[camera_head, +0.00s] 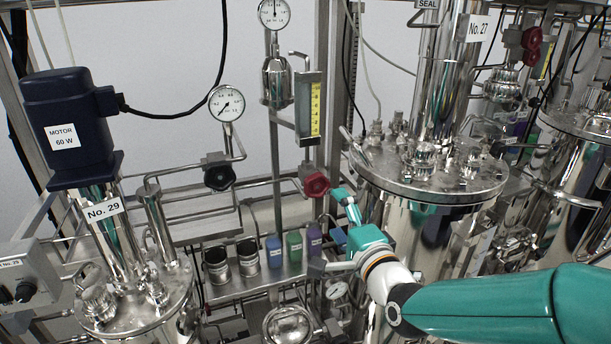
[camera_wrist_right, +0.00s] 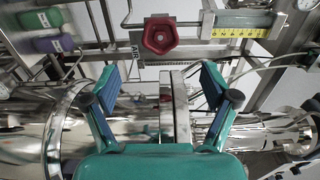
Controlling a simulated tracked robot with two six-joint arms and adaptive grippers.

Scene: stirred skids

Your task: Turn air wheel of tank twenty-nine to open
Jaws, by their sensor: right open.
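Tank No. 29 (camera_head: 140,310) stands at the left, with a white "No. 29" label (camera_head: 103,210) under its blue motor. A red wheel (camera_head: 316,184) sits on the piping below the yellow-scaled flow meter (camera_head: 315,110), between tanks 29 and 27. In the right wrist view a red wheel (camera_wrist_right: 160,35) shows near the top, with an "AIR" label (camera_wrist_right: 135,50) beside it. My right gripper (camera_head: 331,232) is open and empty, close to the red wheel but apart from it. In the wrist view its fingers (camera_wrist_right: 160,84) are spread below the wheel. My left gripper is out of view.
A black wheel (camera_head: 218,176) sits left of the red one, under a gauge (camera_head: 226,102). Tank No. 27 (camera_head: 440,185) stands right behind my right arm. Steel cups and coloured bottles (camera_head: 294,248) stand on a shelf below the pipes.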

